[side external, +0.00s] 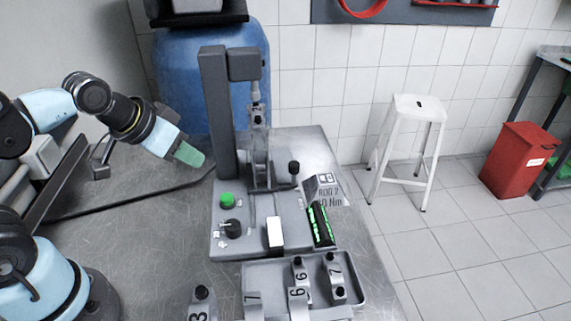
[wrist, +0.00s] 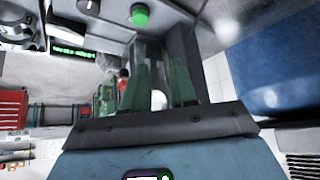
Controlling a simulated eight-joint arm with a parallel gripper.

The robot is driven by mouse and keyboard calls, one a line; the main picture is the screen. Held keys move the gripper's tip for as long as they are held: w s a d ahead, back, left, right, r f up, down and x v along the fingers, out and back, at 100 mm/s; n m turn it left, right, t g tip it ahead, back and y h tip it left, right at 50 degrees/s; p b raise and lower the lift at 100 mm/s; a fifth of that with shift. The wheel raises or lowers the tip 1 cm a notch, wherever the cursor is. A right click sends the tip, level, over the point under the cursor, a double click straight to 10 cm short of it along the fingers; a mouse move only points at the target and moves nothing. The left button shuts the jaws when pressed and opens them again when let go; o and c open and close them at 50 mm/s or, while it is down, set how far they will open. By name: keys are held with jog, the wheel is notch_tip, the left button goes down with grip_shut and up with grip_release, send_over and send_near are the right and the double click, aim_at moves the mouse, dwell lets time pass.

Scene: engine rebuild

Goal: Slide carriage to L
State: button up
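A grey press-like fixture (side external: 212,110) stands on the metal table, with a tall column and an upper head. At its foot is a grey slide assembly (side external: 262,176), apparently the carriage, with a black knob (side external: 294,168) at its right. I cannot make out an L mark. My gripper (side external: 188,155) is left of the column, apart from the fixture. In the wrist view its green fingers (wrist: 161,82) stand apart with nothing seen held between them. A green button (side external: 227,199) is on the base; it also shows in the wrist view (wrist: 140,14).
A black rotary knob (side external: 232,227), white block (side external: 275,233) and lit green display (side external: 320,225) are on the base. A tray (side external: 358,290) of numbered caps lies in front. A blue barrel (side external: 180,70) stands behind. The table left of the base is mostly clear.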

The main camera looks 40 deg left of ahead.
jog(key=o, duration=0.4)
notch_tip(320, 180, up, 10)
jog(key=shift+f, duration=0.25)
jog(key=w+d+r+m+g, duration=0.2)
jog(key=w+d+r, duration=0.15)
jog(key=w, duration=0.25)
jog(key=m+g, duration=0.3)
jog(key=g, duration=0.2)
send_over(294, 163)
notch_tip(294, 163, down, 7)
notch_tip(294, 163, down, 13)
jog(key=shift+f, duration=0.2)
grip_shut()
